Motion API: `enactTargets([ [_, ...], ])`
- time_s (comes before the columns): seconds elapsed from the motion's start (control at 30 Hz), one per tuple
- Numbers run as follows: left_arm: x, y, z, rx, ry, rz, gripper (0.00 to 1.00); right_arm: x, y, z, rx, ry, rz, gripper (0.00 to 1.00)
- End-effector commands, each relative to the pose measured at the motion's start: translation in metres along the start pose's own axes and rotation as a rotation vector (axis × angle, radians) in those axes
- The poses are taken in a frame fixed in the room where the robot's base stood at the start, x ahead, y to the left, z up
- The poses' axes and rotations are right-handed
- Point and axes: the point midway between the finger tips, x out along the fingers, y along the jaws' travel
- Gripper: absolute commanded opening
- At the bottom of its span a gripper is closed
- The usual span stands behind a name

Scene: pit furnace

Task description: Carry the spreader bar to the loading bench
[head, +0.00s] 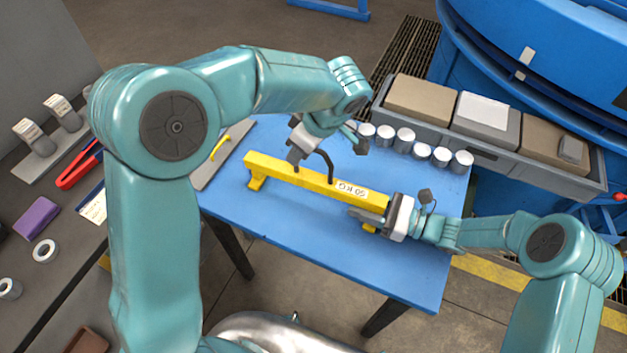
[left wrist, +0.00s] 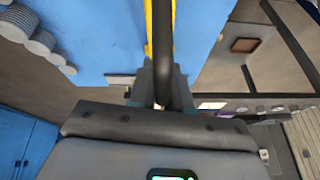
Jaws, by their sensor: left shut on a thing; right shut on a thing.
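The spreader bar (head: 300,176) is a yellow beam with a "50 KG" label, short feet and a dark curved handle (head: 327,163). It lies level over a blue-topped table (head: 290,238); I cannot tell whether its feet touch the top. My left gripper (head: 295,156) is shut on the bar at its dark handle, which runs between the fingers in the left wrist view (left wrist: 163,60). My right gripper (head: 368,211) is shut on the bar near its right end. Its fingers partly hide that end.
Several pale cylinders (head: 404,140) stand along the table's far right edge, beside a grey trough (head: 482,148) of boxes. A grey plate with a yellow handle (head: 220,148) lies at the table's left. A dark bench (head: 45,215) with tools is further left. A large blue round structure (head: 540,60) stands behind.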

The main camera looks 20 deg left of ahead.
Motion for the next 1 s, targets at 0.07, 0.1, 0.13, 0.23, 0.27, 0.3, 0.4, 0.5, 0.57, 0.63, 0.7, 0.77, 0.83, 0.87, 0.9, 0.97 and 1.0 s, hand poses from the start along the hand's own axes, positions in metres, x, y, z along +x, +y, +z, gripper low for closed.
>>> enactTargets([
  [0.07,-0.001,0.0,-0.001,0.001,0.002,-0.001,0.0,-0.001,-0.001,0.001,0.0,0.0,-0.004,0.0],
  [0.1,-0.001,0.0,-0.001,0.001,0.002,-0.001,0.0,-0.001,-0.001,0.001,0.0,0.0,-0.004,0.0],
  [0.13,-0.001,0.0,-0.001,0.001,0.002,-0.001,0.0,-0.001,-0.001,0.001,0.0,0.0,-0.004,0.0],
  [0.23,-0.002,0.0,-0.002,0.0,0.002,0.001,0.0,-0.001,-0.002,0.002,-0.002,-0.002,-0.005,0.0],
  [0.27,-0.002,0.0,-0.002,0.0,0.002,0.001,0.0,-0.001,-0.002,0.002,-0.001,-0.002,-0.005,0.0],
  [0.3,-0.003,0.0,-0.002,0.0,0.002,0.001,0.0,-0.001,-0.002,0.003,-0.001,-0.002,-0.005,0.0],
  [0.4,-0.006,-0.001,-0.003,0.0,0.002,0.001,0.0,-0.001,-0.002,0.007,-0.001,-0.002,-0.005,0.0],
  [0.5,-0.012,-0.001,-0.006,0.0,0.002,0.001,0.0,-0.001,-0.002,0.014,-0.001,-0.003,-0.005,0.0],
  [0.57,-0.018,-0.002,-0.008,0.0,0.002,0.001,0.0,-0.001,-0.002,0.019,0.0,-0.003,-0.004,0.0],
  [0.63,-0.025,-0.002,-0.011,0.0,0.002,0.001,0.0,-0.001,-0.002,0.027,0.0,-0.003,-0.004,0.0],
  [0.7,-0.032,-0.003,-0.014,0.0,0.002,0.001,0.0,-0.001,-0.002,0.035,0.0,-0.003,-0.004,0.0],
  [0.77,-0.037,-0.004,-0.016,0.0,0.002,0.001,0.0,-0.001,-0.001,0.041,0.0,-0.003,-0.004,0.0],
  [0.83,-0.043,-0.004,-0.019,0.0,0.002,0.001,0.0,-0.001,-0.001,0.047,0.001,-0.003,-0.004,0.0],
  [0.87,-0.045,-0.004,-0.019,0.0,0.002,0.001,0.0,-0.001,-0.001,0.049,0.001,-0.003,-0.004,0.0],
  [0.9,-0.047,-0.004,-0.02,0.0,0.002,0.0,0.0,-0.001,-0.001,0.051,0.001,-0.003,-0.004,0.0],
  [0.97,-0.048,-0.005,-0.021,0.0,0.002,0.0,0.0,-0.001,-0.001,0.053,0.001,-0.003,-0.004,0.0],
  [1.0,-0.048,-0.005,-0.021,0.0,0.002,0.0,0.0,-0.001,-0.001,0.053,0.001,-0.003,-0.004,0.0],
])
